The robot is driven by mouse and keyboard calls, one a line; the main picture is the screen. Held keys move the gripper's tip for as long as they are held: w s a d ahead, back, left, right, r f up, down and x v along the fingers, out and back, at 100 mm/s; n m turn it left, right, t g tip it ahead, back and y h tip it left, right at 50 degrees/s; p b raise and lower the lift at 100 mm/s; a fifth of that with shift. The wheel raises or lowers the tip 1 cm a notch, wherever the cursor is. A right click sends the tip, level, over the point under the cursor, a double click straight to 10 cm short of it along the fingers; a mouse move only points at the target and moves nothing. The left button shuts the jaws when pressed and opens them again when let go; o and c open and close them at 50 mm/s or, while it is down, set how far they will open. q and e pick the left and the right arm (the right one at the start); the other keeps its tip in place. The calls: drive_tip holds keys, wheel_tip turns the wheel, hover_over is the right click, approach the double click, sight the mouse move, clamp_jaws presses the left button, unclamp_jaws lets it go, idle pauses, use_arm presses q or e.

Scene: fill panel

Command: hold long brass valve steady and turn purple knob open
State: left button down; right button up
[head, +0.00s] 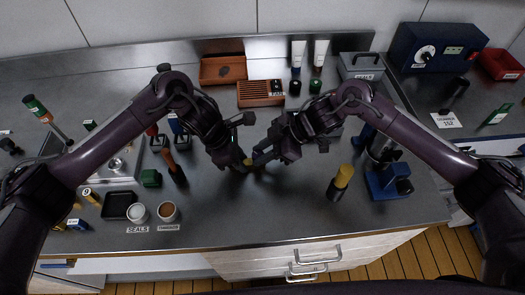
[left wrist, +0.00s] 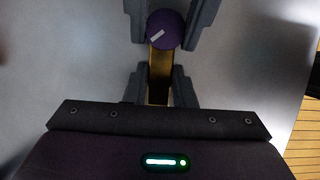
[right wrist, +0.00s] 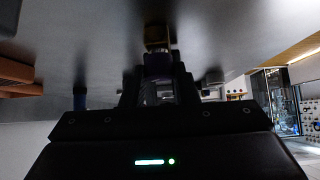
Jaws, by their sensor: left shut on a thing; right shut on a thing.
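The long brass valve (left wrist: 159,76) is held between the fingers of my left gripper (left wrist: 165,88), which is shut on its body. The purple knob (left wrist: 165,30) sits at the valve's far end, with a white mark slanting up to the right. My right gripper (right wrist: 158,88) is shut on the purple knob (right wrist: 158,66), one finger on each side. The brass body (right wrist: 156,38) shows beyond the knob in the right wrist view. In the head view the two grippers meet over mid-bench, and only a small yellow bit of the valve (head: 248,162) shows; the knob is mostly hidden.
A yellow-topped dark cylinder (head: 341,182) and a blue stand (head: 388,182) are to the right. Two cups (head: 138,213) (head: 168,211) and a black tray (head: 117,205) are at front left. Wooden boxes (head: 260,93) stand behind. The bench front is clear.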

drive_tip(key=n+g, duration=0.2)
drive_tip(key=n, duration=0.1)
drive_tip(key=n+g, duration=0.1)
drive_tip(key=n, duration=0.1)
drive_tip(key=shift+w+a+g+h, duration=0.1)
drive_tip(key=shift+w+g+h, duration=0.2)
drive_tip(key=shift+w+g, duration=0.1)
drive_tip(key=shift+s+a+f+n+g+h, duration=0.15)
drive_tip(key=shift+n+g+h, duration=0.45)
drive_tip(key=shift+n, duration=0.45)
drive_tip(key=shift+s+a+r+n+g+h, duration=0.1)
drive_tip(key=shift+n+g+h, duration=0.3)
drive_tip(key=shift+n+g, duration=0.55)
drive_tip(key=shift+w+n, duration=0.1)
drive_tip(key=shift+n, duration=0.3)
drive_tip(key=shift+w+d, duration=0.1)
drive_tip(key=o, duration=1)
drive_tip(key=shift+w, duration=0.1)
drive_tip(key=shift+d, duration=0.1)
drive_tip(key=shift+v, duration=6)
